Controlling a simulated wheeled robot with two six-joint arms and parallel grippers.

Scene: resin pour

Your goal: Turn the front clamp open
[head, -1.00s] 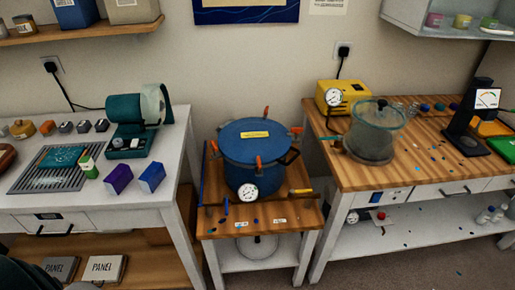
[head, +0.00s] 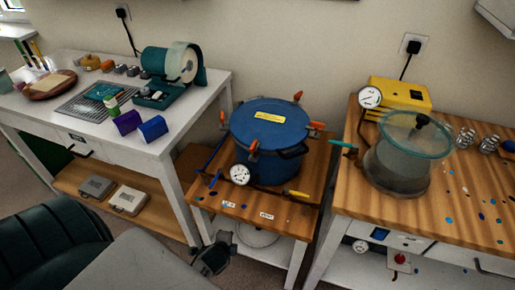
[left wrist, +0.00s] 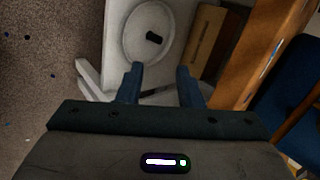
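The blue pressure pot (head: 270,135) stands on the small wooden-topped stand, lid on, with a yellow label on top. Several orange-handled clamps sit around its lid rim. The front clamp (head: 253,147) is on the near-left side, above the pot's dial gauge (head: 239,174), with its handle pointing roughly up. My left gripper (head: 222,246) is low in front of the stand, below and apart from the pot. In the left wrist view its two fingers (left wrist: 159,84) are apart with nothing between them. Part of the blue pot (left wrist: 290,75) shows at the right there. My right gripper is not in view.
The stand's wooden top (head: 205,198) has a front edge above my left gripper. A white workbench (head: 100,135) stands left, and a wooden-topped bench (head: 365,205) with a glass-lidded chamber (head: 400,155) stands close on the right. Floor is free between the left bench and the stand.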

